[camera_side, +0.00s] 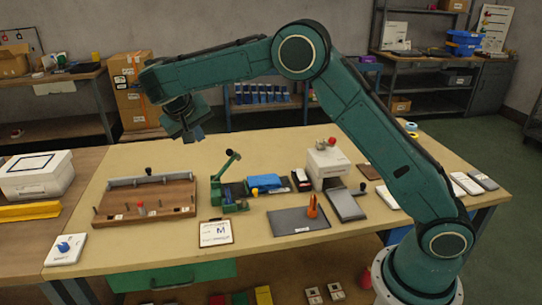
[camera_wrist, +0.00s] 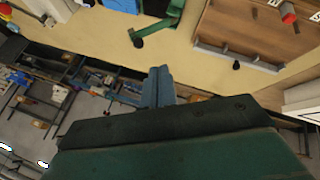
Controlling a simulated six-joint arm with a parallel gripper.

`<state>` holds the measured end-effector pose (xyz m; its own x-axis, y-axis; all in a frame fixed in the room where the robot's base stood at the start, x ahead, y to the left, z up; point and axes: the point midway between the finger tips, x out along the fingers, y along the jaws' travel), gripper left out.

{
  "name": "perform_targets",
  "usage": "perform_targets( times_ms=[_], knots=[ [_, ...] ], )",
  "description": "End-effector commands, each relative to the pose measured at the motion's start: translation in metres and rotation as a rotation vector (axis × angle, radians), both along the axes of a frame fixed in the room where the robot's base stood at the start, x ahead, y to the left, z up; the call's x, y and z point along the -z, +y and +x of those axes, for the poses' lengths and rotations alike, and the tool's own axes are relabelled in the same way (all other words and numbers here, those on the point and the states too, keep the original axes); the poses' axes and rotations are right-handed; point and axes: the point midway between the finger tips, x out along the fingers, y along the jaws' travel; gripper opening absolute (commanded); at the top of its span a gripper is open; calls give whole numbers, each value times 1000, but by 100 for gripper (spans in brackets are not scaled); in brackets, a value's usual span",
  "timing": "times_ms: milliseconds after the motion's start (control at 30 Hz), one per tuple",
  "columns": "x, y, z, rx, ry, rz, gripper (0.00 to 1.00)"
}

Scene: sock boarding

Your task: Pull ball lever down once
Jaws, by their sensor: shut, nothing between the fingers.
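A green bench device (camera_side: 232,190) stands upright on the table. Which of these the task calls the ball lever is not clear from the pictures. My gripper (camera_side: 188,132) hangs above the table's back edge, left of the green device and apart from everything. Its blue fingers (camera_wrist: 158,85) are together and empty in the wrist view, where the green device (camera_wrist: 158,24) shows at the top.
A wooden tray (camera_side: 145,200) with pegs lies left. A clipboard (camera_side: 216,233), a dark mat (camera_side: 285,222) with an orange tool (camera_side: 313,206), and a blue cloth (camera_side: 265,181) lie near the device. A white box (camera_side: 37,176) stands on the left table.

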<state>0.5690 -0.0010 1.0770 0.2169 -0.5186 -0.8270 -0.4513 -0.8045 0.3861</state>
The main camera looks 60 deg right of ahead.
Motion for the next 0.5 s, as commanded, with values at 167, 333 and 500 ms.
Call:
perform_targets(
  times_ms=[167,333,500],
  knots=[
    [4,-3,1,1,1,0,0],
    [14,-10,3,1,3,-1,0],
    [32,-21,8,2,4,-1,0]
  ],
)
